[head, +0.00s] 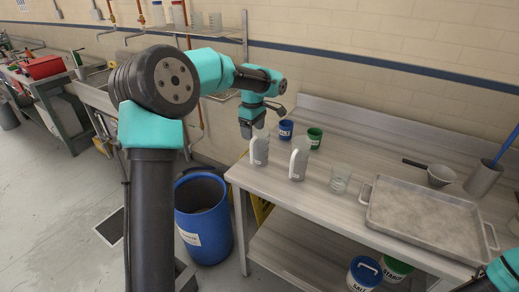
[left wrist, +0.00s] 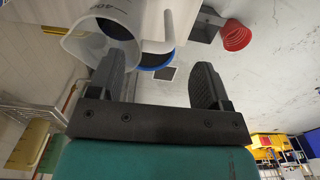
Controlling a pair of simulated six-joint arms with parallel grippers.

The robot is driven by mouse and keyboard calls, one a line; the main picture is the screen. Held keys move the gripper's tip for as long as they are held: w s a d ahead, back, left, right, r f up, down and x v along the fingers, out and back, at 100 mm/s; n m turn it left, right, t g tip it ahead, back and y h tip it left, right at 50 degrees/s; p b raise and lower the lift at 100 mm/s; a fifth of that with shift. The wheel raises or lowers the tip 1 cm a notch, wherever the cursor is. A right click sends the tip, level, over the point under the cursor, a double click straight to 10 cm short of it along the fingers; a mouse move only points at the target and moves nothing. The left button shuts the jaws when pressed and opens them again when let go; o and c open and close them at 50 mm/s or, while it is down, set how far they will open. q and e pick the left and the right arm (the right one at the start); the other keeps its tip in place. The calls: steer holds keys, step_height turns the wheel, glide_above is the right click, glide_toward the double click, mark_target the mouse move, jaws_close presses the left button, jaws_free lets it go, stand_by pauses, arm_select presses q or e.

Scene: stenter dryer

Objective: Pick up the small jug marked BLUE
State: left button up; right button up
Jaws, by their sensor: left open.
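Two small white jugs stand upright near the left end of the worktable (head: 330,210). The left jug (head: 261,152) is at the corner, and the other jug (head: 298,164) stands to its right. Their labels are too small to read in the head view. My left gripper (head: 256,129) is just above the left jug, pointing down. In the left wrist view my left gripper (left wrist: 162,75) is open and empty. My right gripper is out of view.
A blue cup (head: 286,129) and a green cup (head: 315,137) stand behind the jugs. A clear beaker (head: 340,180) and a large metal tray (head: 425,218) are to the right. A blue drum (head: 203,220) stands on the floor below the table's left end.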

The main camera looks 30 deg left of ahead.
mark_target(253, 141)
arm_select(q)
steer(key=shift+f, duration=2.8)
steer(key=shift+c, duration=0.3)
steer(key=c, duration=1.1)
